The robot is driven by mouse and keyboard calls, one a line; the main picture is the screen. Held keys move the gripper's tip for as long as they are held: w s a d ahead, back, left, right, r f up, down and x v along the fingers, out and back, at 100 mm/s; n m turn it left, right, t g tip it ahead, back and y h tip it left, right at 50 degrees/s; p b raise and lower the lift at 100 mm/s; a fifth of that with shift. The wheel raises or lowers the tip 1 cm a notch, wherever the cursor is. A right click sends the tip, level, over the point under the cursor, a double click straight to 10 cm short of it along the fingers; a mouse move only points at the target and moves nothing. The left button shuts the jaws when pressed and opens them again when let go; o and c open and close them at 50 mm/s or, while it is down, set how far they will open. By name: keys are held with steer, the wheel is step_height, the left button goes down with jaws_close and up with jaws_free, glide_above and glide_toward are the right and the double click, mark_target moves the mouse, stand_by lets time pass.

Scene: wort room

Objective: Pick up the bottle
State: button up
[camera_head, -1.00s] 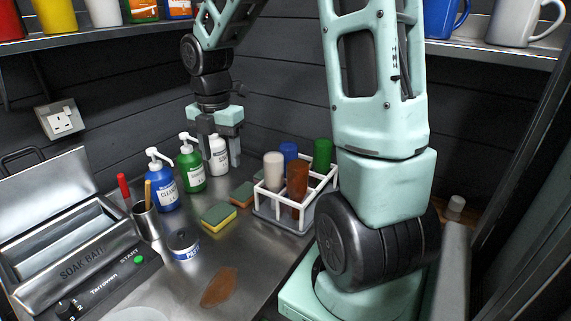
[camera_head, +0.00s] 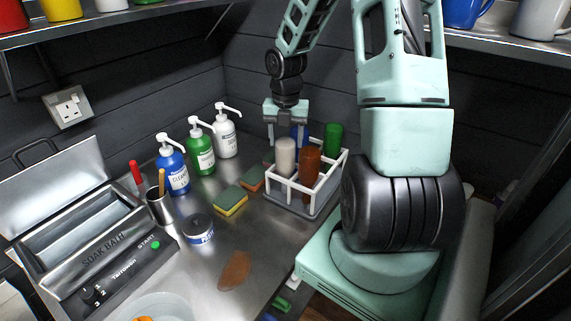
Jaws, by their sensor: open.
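A white rack (camera_head: 318,210) on the metal counter holds a white bottle (camera_head: 285,157), a brown bottle (camera_head: 309,170), a green bottle (camera_head: 333,139) and a blue bottle (camera_head: 299,133). The blue one is at the back, partly hidden by the front bottles and my gripper. Left of the rack stand pump bottles: blue (camera_head: 174,173), green (camera_head: 202,155) and white (camera_head: 226,139).
Sponges (camera_head: 231,201) lie between the pump bottles and the rack. A tin (camera_head: 198,230), a metal cup (camera_head: 160,207) with sticks and a soak bath (camera_head: 85,235) are at left. A brown stain (camera_head: 234,270) marks the front counter. A shelf (camera_head: 110,17) with mugs runs above.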

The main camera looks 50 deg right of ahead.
mark_target(285, 156)
steer(key=shift+w+a+f+p, duration=0.1)
steer(key=shift+f+p, duration=0.6)
steer(key=shift+f, duration=2.75)
steer(key=shift+c, duration=0.3)
steer(key=c, duration=0.7)
steer(key=shift+r, duration=0.15)
